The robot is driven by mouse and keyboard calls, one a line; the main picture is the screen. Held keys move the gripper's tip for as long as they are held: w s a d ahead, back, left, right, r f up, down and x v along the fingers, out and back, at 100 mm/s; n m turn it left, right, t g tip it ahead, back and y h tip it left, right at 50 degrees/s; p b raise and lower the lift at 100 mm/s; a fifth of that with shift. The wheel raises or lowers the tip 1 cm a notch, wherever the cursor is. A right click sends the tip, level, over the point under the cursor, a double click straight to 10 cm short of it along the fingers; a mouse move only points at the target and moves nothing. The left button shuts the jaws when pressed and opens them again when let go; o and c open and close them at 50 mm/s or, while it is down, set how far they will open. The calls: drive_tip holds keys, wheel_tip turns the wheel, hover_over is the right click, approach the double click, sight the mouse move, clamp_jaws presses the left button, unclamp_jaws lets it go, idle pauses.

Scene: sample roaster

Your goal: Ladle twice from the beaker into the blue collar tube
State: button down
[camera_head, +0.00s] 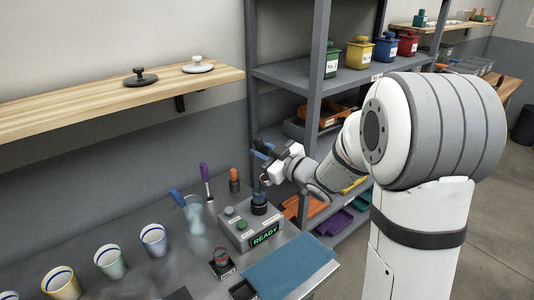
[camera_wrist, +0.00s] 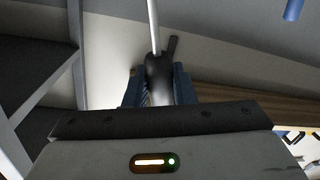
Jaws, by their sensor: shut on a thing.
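My gripper (camera_head: 264,152) is above the grey control box, in front of the shelf rack. In the wrist view its blue fingers (camera_wrist: 158,88) are shut on a black handle (camera_wrist: 158,78) with a thin metal rod, probably the ladle; its far end is out of view. In the head view the held tool is mostly hidden. A clear glass vessel (camera_head: 195,216), likely the beaker, stands on the bench to the left, with a blue handle (camera_head: 177,197) leaning at its rim. A narrow bluish upright (camera_head: 257,186) rises from a black holder (camera_head: 259,207) below my gripper; I cannot tell whether it is the blue collar tube.
The grey control box (camera_head: 238,229) has a display reading READY. Several striped cups (camera_head: 110,261) stand at left. A purple handle (camera_head: 204,173) and an orange-topped item (camera_head: 234,176) are behind. A blue mat (camera_head: 295,266) lies right front. The wooden wall shelf (camera_head: 110,105) overhangs the bench.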

drive_tip(key=shift+s+a+n+b, duration=0.25)
drive_tip(key=shift+a+n+b, duration=0.2)
drive_tip(key=shift+a+n, duration=0.1)
drive_tip(key=s+a+f+n+h+b, duration=0.2)
drive_tip(key=a+f+n+b, duration=0.2)
drive_tip(key=b, duration=0.7)
drive_tip(key=shift+s+a+f+n+g+h, duration=0.25)
drive_tip(key=shift+a+n+g+h, duration=0.15)
drive_tip(key=shift+a+n, duration=0.6)
drive_tip(key=shift+a+f+b, duration=0.15)
drive_tip(key=shift+f+b, duration=0.05)
drive_tip(key=shift+b, duration=0.3)
drive_tip(key=shift+s+a+f+n+b, duration=0.15)
drive_tip(key=shift+f+n+b, duration=0.15)
drive_tip(key=shift+b, duration=0.25)
drive_tip(key=shift+a+f+n+h+b, duration=0.35)
drive_tip(key=shift+f+n+h+b, duration=0.1)
drive_tip(key=shift+b, duration=0.7)
drive_tip(key=shift+s+a+f+b, duration=0.15)
drive_tip(key=shift+a+f+b, duration=0.05)
drive_tip(key=shift+b, duration=0.35)
drive_tip(key=shift+n, duration=0.3)
